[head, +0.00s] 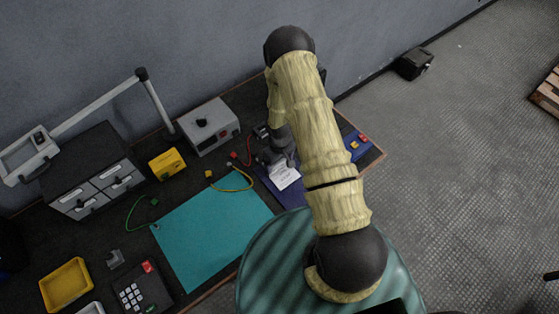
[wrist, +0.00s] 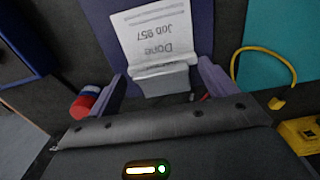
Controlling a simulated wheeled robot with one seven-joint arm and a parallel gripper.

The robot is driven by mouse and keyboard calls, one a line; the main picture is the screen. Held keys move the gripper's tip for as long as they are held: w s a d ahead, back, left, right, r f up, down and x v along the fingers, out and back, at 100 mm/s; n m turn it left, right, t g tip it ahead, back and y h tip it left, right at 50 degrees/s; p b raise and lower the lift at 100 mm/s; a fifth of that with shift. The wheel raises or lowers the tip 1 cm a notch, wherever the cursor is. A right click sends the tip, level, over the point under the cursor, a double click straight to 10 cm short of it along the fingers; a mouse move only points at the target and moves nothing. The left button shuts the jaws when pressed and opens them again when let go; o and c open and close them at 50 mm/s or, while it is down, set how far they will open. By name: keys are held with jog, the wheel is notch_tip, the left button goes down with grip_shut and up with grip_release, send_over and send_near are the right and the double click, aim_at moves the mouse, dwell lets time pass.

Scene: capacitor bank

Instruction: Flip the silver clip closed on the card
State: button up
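The white card (wrist: 155,30) reads "Done Job 957" upside down in the wrist view and lies on a dark blue-purple board (wrist: 98,25). The card also shows in the head view (head: 285,177), beside my arm. The silver clip (wrist: 165,80) is a pale plate at the card's near end; I cannot tell how far it is turned. My gripper (wrist: 165,88) is open, with one finger on each side of the clip and nothing seen between them but the clip area. Whether the fingers touch it is unclear. In the head view my gripper (head: 278,157) is partly hidden by my arm.
A red and blue piece (wrist: 86,103) lies left of the fingers. A yellow cable (wrist: 262,55) crosses toward the teal mat (head: 210,235). A grey box (head: 210,125), yellow box (head: 167,163) and drawer unit (head: 97,180) stand behind. Most of the mat is clear.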

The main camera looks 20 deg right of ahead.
jog(key=c, duration=0.8)
jog(key=shift+s+d+f+t+y+b, duration=0.1)
jog(key=shift+s+f+t+y+b, duration=0.2)
jog(key=shift+b, duration=0.35)
jog(key=shift+s+d+f+t+y+b, duration=0.1)
jog(key=shift+f+t+b, duration=0.15)
jog(key=shift+t+b, duration=0.35)
jog(key=shift+s+f+t+b, duration=0.2)
jog(key=shift+t+b, duration=0.4)
jog(key=shift+b, duration=0.4)
jog(key=o, duration=1)
jog(key=shift+r, duration=0.1)
jog(key=shift+w, duration=0.1)
jog(key=shift+r, duration=0.15)
jog(key=v, duration=1.1)
jog(key=b+v, duration=0.1)
jog(key=v, duration=0.5)
jog(key=shift+d, duration=0.3)
